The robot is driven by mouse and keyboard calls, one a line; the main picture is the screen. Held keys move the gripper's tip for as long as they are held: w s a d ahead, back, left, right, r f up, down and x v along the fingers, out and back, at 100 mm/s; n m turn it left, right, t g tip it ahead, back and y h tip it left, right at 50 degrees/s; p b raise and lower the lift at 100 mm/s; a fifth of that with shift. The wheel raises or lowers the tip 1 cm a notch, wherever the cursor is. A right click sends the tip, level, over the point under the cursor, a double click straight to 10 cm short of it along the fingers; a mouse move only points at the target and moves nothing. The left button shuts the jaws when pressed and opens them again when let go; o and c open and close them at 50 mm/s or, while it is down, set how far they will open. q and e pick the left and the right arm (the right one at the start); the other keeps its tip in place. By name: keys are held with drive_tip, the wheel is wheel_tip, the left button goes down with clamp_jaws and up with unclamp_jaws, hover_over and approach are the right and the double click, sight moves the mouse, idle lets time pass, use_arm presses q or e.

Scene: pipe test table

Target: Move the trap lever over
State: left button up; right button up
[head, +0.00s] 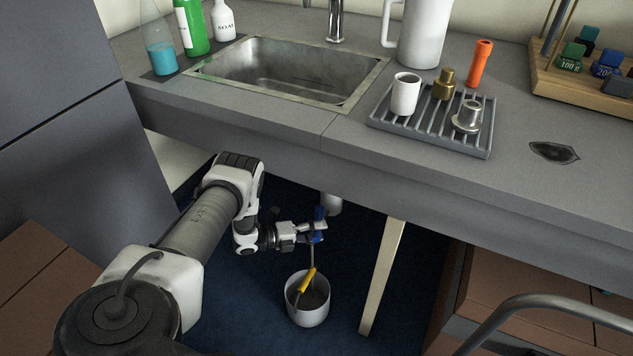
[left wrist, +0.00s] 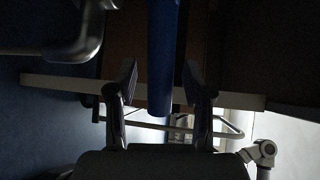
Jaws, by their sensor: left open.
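A blue bar (head: 320,212), which looks like the trap lever, stands below the counter at the end of my left arm. In the left wrist view the blue bar (left wrist: 162,50) comes down from the top edge, between the two fingers. My left gripper (head: 312,231) is open, with a finger on each side of the bar; it also shows in the left wrist view (left wrist: 160,85). Gaps show between the fingers and the bar there. The gripper partly hides the bar and its mount in the head view. My right gripper is not in view.
A white bucket (head: 307,313) with a yellow-handled tool (head: 307,280) stands on the floor below the gripper. The counter front (head: 270,138) runs above my arm. A pale table leg (head: 383,280) is to the right, and a white pipe (head: 331,203) is behind.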

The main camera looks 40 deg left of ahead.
use_arm(q)
drive_tip(key=v, duration=1.2)
